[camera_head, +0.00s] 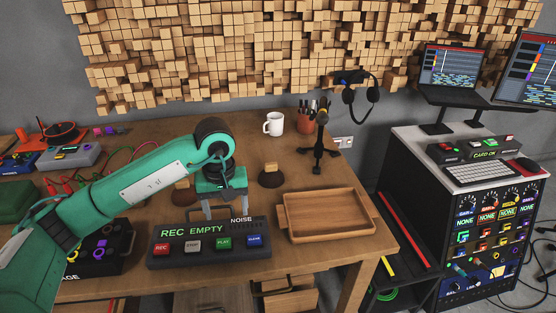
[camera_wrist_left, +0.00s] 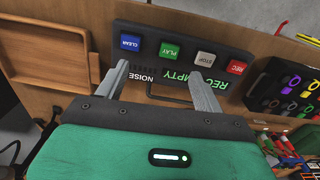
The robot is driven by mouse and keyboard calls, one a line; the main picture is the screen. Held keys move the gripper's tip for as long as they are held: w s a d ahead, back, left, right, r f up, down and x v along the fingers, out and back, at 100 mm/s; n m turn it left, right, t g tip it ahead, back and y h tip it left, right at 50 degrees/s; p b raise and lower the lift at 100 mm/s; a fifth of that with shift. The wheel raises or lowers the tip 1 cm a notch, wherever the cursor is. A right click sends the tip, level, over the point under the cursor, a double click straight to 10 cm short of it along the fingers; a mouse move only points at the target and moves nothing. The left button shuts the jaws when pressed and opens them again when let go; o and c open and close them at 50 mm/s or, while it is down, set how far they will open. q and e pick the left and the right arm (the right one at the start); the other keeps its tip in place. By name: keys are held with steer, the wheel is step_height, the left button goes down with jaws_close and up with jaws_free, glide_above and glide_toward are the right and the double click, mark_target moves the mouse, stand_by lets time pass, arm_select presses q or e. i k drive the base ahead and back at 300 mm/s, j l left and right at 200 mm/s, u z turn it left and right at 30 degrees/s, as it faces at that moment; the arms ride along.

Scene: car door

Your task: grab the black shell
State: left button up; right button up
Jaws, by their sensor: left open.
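Two dark, dome-shaped shells with light-brown knobs on top sit on the wooden table. The right shell (camera_head: 270,179) stands clear behind the tray. The left shell (camera_head: 182,194) is partly hidden behind my left arm. I cannot tell which of them is the black one. My left gripper (camera_head: 222,212) points down, open, behind the recorder box and between the two shells. In the left wrist view its two grey fingers (camera_wrist_left: 156,72) are spread, with the recorder's edge beyond them. No shell shows clearly there. My right gripper is out of view.
The recorder box (camera_head: 208,243) reads REC EMPTY and has several coloured buttons. An empty wooden tray (camera_head: 327,238) lies to its right. A white mug (camera_head: 274,124), pen pot (camera_head: 306,121) and black stand (camera_head: 318,157) are at the back. A rack (camera_head: 481,220) stands right of the table.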

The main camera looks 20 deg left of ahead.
mark_target(270, 177)
steer(key=i, duration=1.2)
